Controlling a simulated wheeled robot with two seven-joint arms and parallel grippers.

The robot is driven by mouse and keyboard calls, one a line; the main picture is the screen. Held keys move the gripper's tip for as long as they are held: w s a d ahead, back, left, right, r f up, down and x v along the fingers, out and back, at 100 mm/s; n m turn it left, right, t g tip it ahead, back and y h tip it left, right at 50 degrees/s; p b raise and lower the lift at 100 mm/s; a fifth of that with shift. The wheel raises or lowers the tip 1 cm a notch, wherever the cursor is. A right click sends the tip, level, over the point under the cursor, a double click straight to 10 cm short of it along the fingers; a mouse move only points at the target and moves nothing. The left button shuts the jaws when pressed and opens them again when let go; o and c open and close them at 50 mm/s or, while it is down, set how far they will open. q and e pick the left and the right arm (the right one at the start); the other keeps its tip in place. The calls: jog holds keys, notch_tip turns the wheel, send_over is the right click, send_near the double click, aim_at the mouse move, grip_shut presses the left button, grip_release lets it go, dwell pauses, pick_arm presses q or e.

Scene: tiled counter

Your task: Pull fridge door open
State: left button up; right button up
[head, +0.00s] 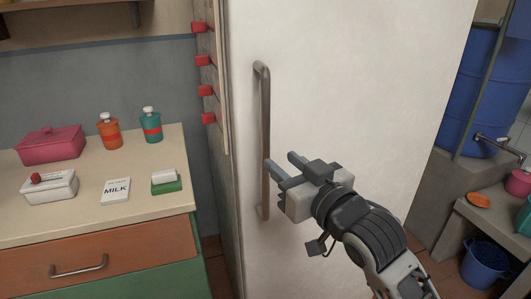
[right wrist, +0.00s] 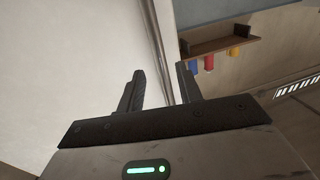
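The fridge door (head: 345,85) is a large white panel in the middle of the head view and looks shut. Its long vertical grey handle (head: 264,115) is near the door's left edge. My right gripper (head: 280,160) is open beside the lower half of the handle, its fingers pointing at it. In the right wrist view, the handle (right wrist: 159,50) runs up from the gap between the two open fingers (right wrist: 160,75). I cannot tell whether a finger touches it. My left gripper is not in view.
Red pegs (head: 205,61) stick out left of the fridge.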

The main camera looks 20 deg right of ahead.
aim_at(268, 150)
jog(key=x, duration=0.7)
jog(key=shift+w, duration=0.25)
grip_shut()
